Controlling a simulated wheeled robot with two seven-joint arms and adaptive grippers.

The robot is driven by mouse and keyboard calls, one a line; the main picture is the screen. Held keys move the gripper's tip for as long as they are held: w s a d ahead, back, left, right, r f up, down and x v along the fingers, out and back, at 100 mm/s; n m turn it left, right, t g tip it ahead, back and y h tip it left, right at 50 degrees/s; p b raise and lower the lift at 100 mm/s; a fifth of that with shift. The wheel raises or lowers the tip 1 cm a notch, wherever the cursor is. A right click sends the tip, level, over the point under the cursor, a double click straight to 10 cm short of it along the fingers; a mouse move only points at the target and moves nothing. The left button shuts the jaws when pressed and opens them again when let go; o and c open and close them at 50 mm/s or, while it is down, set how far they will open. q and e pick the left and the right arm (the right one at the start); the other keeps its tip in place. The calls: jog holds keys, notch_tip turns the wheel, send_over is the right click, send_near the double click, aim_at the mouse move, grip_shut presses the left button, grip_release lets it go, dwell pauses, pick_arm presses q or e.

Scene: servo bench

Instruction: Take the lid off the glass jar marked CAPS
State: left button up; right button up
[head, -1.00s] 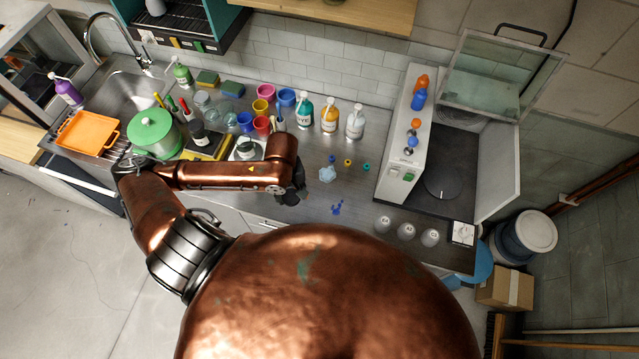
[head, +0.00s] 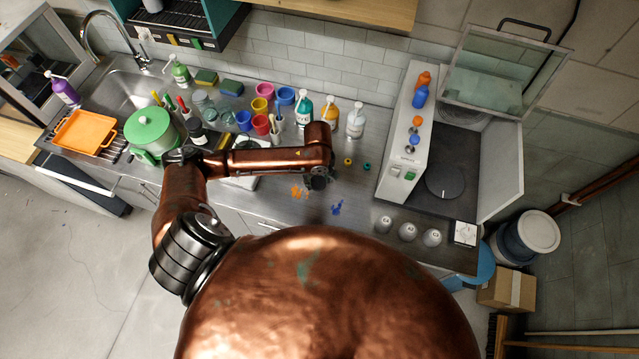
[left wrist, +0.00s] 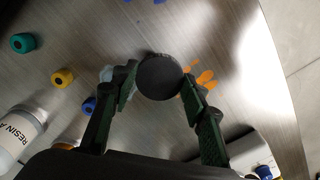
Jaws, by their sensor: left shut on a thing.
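My left gripper (head: 318,182) is over the front-middle of the steel counter, at the end of the copper arm. In the left wrist view its two green fingers (left wrist: 160,92) are shut on a dark grey round lid (left wrist: 160,77), seen from above. I see no CAPS marking. Clear glass jars (head: 204,103) stand at the back left of the counter, with no readable label. My right gripper is not in view.
Small yellow (head: 348,161) and teal (head: 367,167) caps lie right of the gripper. Orange (head: 298,191) and blue (head: 337,208) stains mark the counter. Pump bottles (head: 355,121) stand behind. Three small pale containers (head: 407,231) stand at the front right, beside the white machine (head: 403,140).

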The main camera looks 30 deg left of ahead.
aim_at(319, 181)
pick_arm(q)
jog(key=shift+w+d+f, duration=0.1)
jog(key=shift+w+f, duration=0.1)
jog(key=shift+f, duration=0.1)
jog(key=shift+w+f+p, duration=0.1)
jog(key=shift+f+p, duration=0.2)
jog(key=shift+f, duration=1.3)
jog(key=o, duration=0.8)
jog(key=shift+f, duration=0.1)
jog(key=o, duration=0.5)
jog(key=shift+c, duration=0.2)
notch_tip(319, 181, up, 12)
jog(key=shift+r+b, duration=0.15)
jog(key=shift+b, duration=0.2)
